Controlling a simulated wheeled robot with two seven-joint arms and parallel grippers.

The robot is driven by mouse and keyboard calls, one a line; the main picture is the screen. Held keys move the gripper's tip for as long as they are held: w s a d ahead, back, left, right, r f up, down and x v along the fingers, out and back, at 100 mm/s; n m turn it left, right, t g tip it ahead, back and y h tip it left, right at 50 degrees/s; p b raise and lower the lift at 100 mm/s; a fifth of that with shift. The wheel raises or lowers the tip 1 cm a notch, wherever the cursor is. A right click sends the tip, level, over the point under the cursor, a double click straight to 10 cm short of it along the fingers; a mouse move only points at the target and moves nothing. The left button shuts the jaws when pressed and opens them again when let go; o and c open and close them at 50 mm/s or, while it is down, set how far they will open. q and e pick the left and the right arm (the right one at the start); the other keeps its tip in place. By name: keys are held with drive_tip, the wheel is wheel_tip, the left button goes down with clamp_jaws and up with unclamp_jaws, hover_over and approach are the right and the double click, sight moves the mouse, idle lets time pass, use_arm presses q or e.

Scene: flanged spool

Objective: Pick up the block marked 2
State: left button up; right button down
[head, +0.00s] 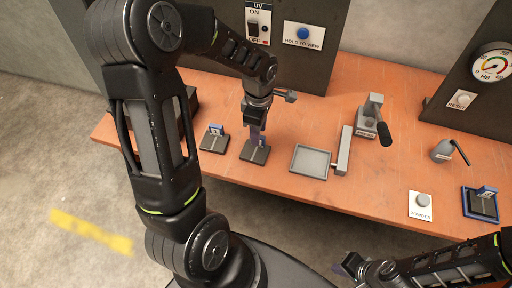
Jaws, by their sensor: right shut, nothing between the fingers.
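Small dark blocks with upright blue-and-white tags stand on the orange workbench. One block (214,140) is at the left. A second block (256,153) is just right of it, and a third block (483,204) sits on a blue-edged tray at the far right. The tags' numbers are too small to read, so I cannot tell which is block 2. My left gripper (257,128) points down at the second block's tag and partly hides it. I cannot tell whether its fingers are open or closed around the tag. My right gripper (346,268) is shut and empty, off the bench's front edge.
A shallow grey tray (311,161) lies right of the second block, beside an upright grey bar (344,150). A device with a black handle (384,134) stands behind. A POWDER button plate (422,204) and a grey lever device (443,151) are at right. Dark panels stand behind.

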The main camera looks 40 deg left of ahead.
sight(255, 149)
use_arm(q)
wheel_tip(255, 149, down, 3)
drive_tip(key=shift+f, duration=0.15)
drive_tip(key=shift+c, duration=0.6)
clamp_jaws()
idle(1.2)
